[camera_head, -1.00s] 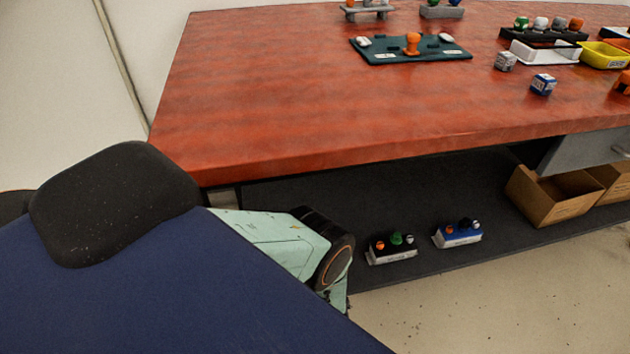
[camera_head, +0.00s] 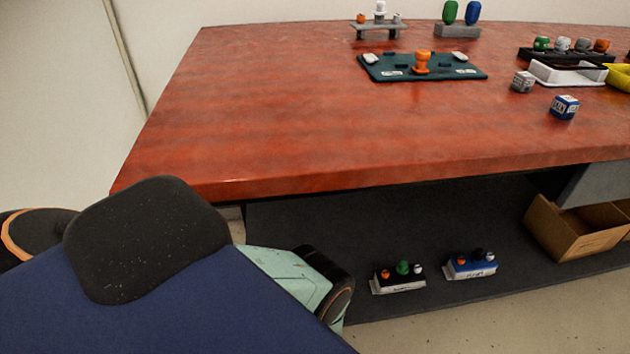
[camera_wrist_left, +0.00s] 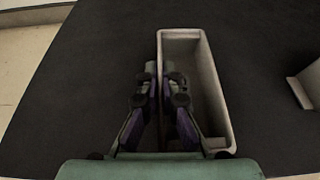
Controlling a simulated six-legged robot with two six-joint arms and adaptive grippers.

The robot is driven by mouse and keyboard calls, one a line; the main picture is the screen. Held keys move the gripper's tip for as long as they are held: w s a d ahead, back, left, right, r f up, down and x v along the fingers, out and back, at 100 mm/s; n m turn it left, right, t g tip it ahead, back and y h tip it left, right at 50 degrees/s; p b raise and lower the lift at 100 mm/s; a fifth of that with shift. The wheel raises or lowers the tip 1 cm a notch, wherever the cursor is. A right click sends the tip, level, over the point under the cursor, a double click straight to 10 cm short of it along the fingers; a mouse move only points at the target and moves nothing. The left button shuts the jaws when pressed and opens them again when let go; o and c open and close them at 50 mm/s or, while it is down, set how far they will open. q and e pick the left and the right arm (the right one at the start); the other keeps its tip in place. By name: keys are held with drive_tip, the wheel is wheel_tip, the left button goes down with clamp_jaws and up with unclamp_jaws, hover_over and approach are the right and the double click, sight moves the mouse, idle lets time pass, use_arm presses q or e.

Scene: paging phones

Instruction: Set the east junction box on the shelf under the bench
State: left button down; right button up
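A black-fronted box with orange, green and grey knobs (camera_head: 399,284) and a blue-fronted box with similar knobs (camera_head: 470,268) sit on the dark shelf under the bench (camera_head: 350,225). I cannot read which box is the east junction box. In the left wrist view, my left gripper (camera_wrist_left: 160,80) points down over a dark surface, its fingers close together with a narrow gap. The fingers are at the left wall of a pale open bin (camera_wrist_left: 212,95). Whether they pinch that wall is unclear. In the head view the left gripper is hidden behind my arm. My right gripper is not seen.
The red bench top (camera_head: 300,110) overhangs the shelf. A teal board (camera_head: 395,72), a grey cube (camera_head: 522,82) and a blue cube (camera_head: 564,107) lie on the bench. Another pale object (camera_wrist_left: 306,85) edges the wrist view.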

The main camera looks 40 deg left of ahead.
use_arm(q)
drive_tip(key=shift+f, duration=0.1)
drive_tip(key=c, duration=2)
unclamp_jaws()
drive_tip(key=o, duration=0.5)
drive_tip(key=shift+c, duration=0.2)
